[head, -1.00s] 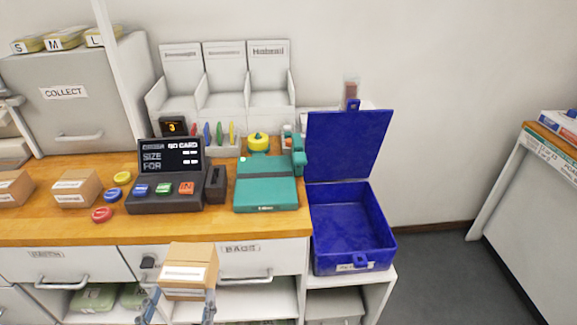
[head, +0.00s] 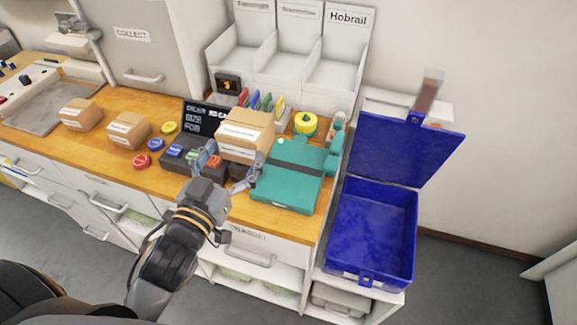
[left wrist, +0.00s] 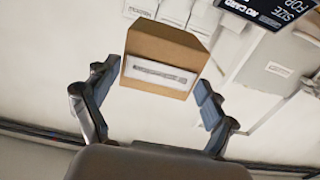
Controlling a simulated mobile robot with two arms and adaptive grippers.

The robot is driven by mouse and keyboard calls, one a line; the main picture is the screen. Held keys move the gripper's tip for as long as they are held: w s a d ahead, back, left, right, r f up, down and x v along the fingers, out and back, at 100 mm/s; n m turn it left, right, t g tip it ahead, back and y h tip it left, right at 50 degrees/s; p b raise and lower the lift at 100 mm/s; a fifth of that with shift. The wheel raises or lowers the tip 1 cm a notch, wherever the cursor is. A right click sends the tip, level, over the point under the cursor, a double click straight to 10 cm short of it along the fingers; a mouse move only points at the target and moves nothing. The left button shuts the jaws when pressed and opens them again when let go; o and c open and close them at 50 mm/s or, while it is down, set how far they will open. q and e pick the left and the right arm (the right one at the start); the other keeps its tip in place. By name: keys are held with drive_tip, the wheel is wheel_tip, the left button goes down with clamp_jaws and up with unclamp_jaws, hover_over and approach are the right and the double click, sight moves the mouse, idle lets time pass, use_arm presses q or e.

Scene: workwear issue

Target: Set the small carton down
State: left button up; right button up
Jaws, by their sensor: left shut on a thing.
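A small brown carton (head: 246,135) with a white label is held in my left gripper (head: 229,170), in the air above the wooden counter (head: 240,219). In the head view it hides part of the dark console (head: 185,162) with its coloured buttons. In the left wrist view the carton (left wrist: 163,62) is between the two fingers of my left gripper (left wrist: 158,92), its label facing the camera. Two more small cartons, one on the left (head: 80,114) and one nearer the console (head: 128,130), sit on the counter. My right gripper is not in view.
A teal device (head: 288,180) lies on the counter right of the carton. An open blue box (head: 372,233) with a raised lid stands on a lower shelf at the right. White bins (head: 336,76) stand behind. Red and yellow buttons lie left of the console.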

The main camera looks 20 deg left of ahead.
sight(265, 151)
use_arm(q)
drive_tip(key=shift+w+d+f+b, duration=0.3)
drive_tip(key=shift+w+d+f, duration=0.3)
drive_tip(key=shift+w+d, duration=0.25)
drive_tip(key=w+d+p, duration=0.1)
drive_tip(key=w+d+f, duration=0.1)
drive_tip(key=w, duration=0.1)
drive_tip(key=shift+w+d+f+p, duration=0.15)
drive_tip(key=shift+d+p, duration=0.2)
drive_tip(key=w+d+f, duration=0.1)
drive_tip(key=f, duration=0.2)
drive_tip(key=w+d+f, duration=0.1)
drive_tip(key=f, duration=0.2)
drive_tip(key=w+d+f, duration=0.1)
drive_tip(key=f, duration=0.2)
drive_tip(key=shift+w, duration=0.4)
drive_tip(key=shift+f, duration=0.15)
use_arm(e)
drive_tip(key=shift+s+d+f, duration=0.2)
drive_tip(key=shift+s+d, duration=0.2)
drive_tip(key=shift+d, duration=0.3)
